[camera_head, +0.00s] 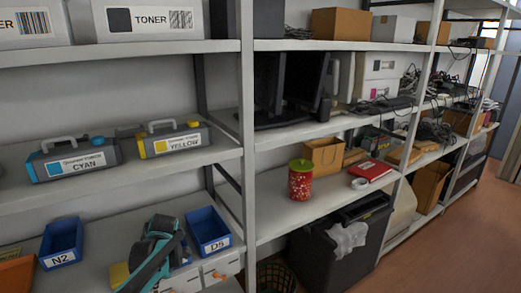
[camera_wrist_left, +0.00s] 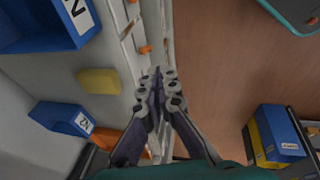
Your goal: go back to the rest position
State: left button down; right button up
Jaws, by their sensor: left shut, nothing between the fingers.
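My left gripper (camera_wrist_left: 160,85) shows in the left wrist view with its fingers together and nothing between them. It is in front of a shelf edge with drawers, above the floor. In the head view a teal and dark part of my left arm (camera_head: 152,255) covers part of the lower shelf between two blue bins; the fingertips cannot be made out there. My right gripper is in neither view. A cyan toner cartridge (camera_head: 75,160) and a yellow toner cartridge (camera_head: 172,141) stand on the middle shelf, apart from my arm.
Blue bin N2 (camera_head: 62,242) and blue bin D5 (camera_head: 209,231) stand on the lower shelf, close to my arm. Small white drawers (camera_head: 220,268) with orange handles are below D5. A shelf post (camera_head: 246,120) rises right of them. Brown floor (camera_wrist_left: 230,60) is open beside the gripper.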

pick_arm(q)
jog(key=s+d+r+m+t+h, duration=0.1)
jog(key=s+d+m+t, duration=0.2)
jog(key=s+d+m, duration=0.5)
jog(key=s+d+r+m+t+h+b, duration=0.1)
jog(key=s+d+m, duration=0.7)
jog(key=m, duration=0.8)
jog(key=shift+s+d+r+m+t+h, duration=0.25)
jog(key=shift+s+r+t+h, duration=0.5)
jog(key=shift+t, duration=0.45)
jog(key=c, duration=2.3)
grip_release()
jog(key=shift+s+d+f+m, duration=0.2)
jog(key=shift+m, duration=0.35)
jog(key=o, duration=0.9)
jog(key=shift+s+d+m, duration=0.15)
jog(key=shift+m, duration=0.15)
